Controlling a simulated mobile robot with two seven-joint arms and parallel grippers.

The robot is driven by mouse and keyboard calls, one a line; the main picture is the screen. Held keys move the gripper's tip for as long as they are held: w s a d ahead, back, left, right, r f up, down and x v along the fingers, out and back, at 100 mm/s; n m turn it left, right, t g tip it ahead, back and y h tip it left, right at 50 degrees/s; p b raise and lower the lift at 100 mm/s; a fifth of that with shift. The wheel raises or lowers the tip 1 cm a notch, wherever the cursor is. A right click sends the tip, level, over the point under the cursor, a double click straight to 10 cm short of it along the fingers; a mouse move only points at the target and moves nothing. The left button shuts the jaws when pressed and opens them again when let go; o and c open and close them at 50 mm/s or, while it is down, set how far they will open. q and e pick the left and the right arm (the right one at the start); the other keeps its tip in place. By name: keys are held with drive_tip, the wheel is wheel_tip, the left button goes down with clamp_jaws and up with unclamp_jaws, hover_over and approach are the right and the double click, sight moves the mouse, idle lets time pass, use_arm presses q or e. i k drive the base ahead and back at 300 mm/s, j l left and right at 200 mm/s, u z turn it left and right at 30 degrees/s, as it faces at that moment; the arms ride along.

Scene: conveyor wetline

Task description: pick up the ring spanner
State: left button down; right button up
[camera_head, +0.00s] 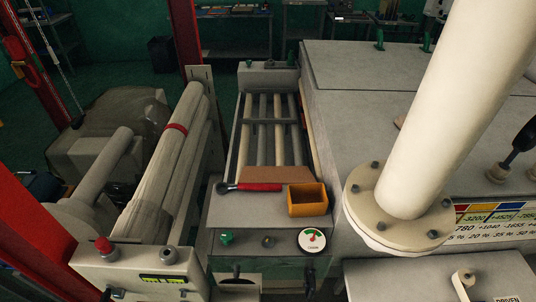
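A hand tool with a red handle (258,187) and a dark rounded head lies on the grey machine's top ledge, in the middle of the head view. Its head points left. It looks more like a ratchet than a plain ring spanner, but it is too small to tell. No other spanner can be made out. Neither of my grippers shows in this view.
An open orange box (307,200) stands just right of the tool. A brown sloped plate (275,175) and rollers (265,130) lie behind. A dial gauge (312,240) and green knob (225,238) are in front. A thick cream flanged pipe (425,120) rises at right.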

sight(240, 186)
drive_tip(key=i, duration=0.35)
drive_tip(key=j+u, duration=0.1)
drive_tip(key=u, duration=0.25)
drive_tip(key=j+u, duration=0.15)
drive_tip(key=u, duration=0.25)
drive_tip(key=i+u, duration=0.2)
drive_tip(key=i, duration=0.25)
